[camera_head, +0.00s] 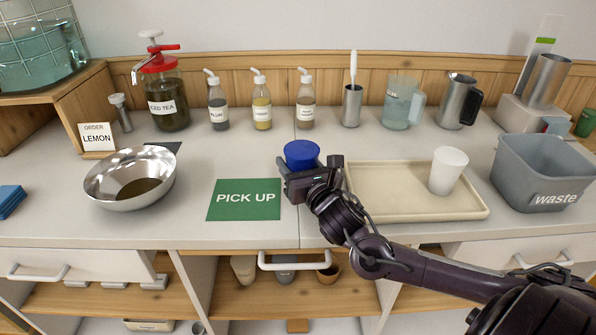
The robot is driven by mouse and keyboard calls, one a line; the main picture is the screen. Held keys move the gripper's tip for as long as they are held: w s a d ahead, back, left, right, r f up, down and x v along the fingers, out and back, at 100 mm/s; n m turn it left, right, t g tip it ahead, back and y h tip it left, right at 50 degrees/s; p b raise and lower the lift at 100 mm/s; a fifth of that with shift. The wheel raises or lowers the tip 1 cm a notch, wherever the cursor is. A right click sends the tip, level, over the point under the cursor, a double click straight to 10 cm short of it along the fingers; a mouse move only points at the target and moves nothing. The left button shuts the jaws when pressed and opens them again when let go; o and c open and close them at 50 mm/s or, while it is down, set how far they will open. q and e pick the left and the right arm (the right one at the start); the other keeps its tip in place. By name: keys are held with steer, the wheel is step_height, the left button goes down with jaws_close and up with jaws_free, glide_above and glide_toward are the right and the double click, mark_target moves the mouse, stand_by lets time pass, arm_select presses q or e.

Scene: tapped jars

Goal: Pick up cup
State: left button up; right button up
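A white cup (448,171) stands upright on the beige tray (385,206) at the right. My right gripper (305,176) reaches in from the right and lies left of the tray, clear of the white cup. A round blue object (301,153) shows just beyond and above this gripper. The gripper hides its lower part, so I cannot tell whether it is a cup or a lid, or whether the fingers grip it. My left gripper is out of view.
A green PICK UP mat (243,200) lies bare left of my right gripper. A steel bowl (130,178) with dark contents is at the left. A grey waste bin (543,172) stands at the right. Bottles, a red-topped jar (168,105) and jugs line the back.

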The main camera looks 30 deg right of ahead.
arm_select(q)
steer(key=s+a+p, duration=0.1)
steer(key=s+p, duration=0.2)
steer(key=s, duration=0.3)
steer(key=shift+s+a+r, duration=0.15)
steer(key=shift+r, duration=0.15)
arm_select(e)
step_height(320, 180, up, 17)
steer(key=shift+r, duration=0.15)
stand_by(0.4)
